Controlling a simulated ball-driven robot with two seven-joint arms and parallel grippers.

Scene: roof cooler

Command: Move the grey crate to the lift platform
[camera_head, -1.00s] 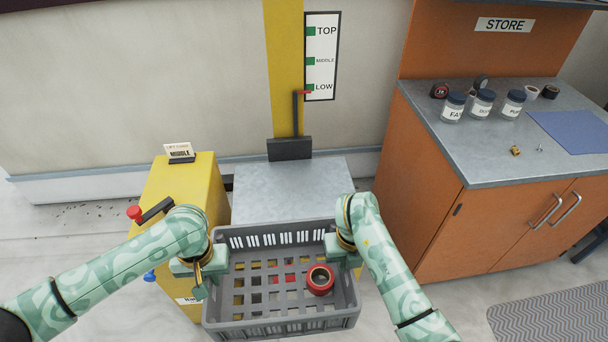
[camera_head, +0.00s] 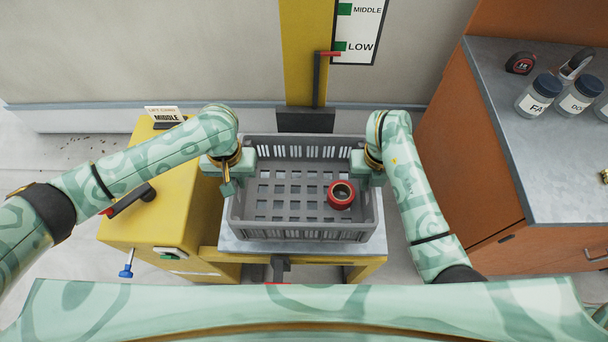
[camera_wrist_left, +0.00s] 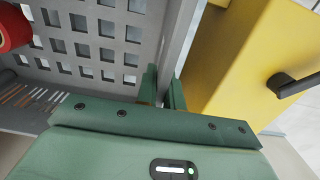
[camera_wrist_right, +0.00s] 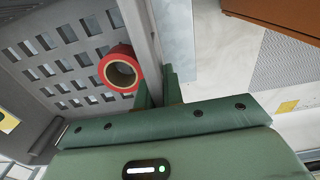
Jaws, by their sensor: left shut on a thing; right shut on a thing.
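The grey crate (camera_head: 300,232) is over the metal lift platform (camera_head: 232,244) in the head view; I cannot tell whether it rests on it or hangs just above. A red tape roll (camera_head: 340,195) lies inside the crate at the right. My left gripper (camera_head: 240,170) is shut on the crate's left wall, which shows between its fingers in the left wrist view (camera_wrist_left: 165,92). My right gripper (camera_head: 368,168) is shut on the right wall, also seen in the right wrist view (camera_wrist_right: 156,92).
A yellow lift housing (camera_head: 165,225) with a red-knobbed lever, a blue knob and a card reading MIDDLE stands left. A level sign (camera_head: 358,30) is on the wall behind. An orange cabinet (camera_head: 470,150) with jars on its grey top stands right.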

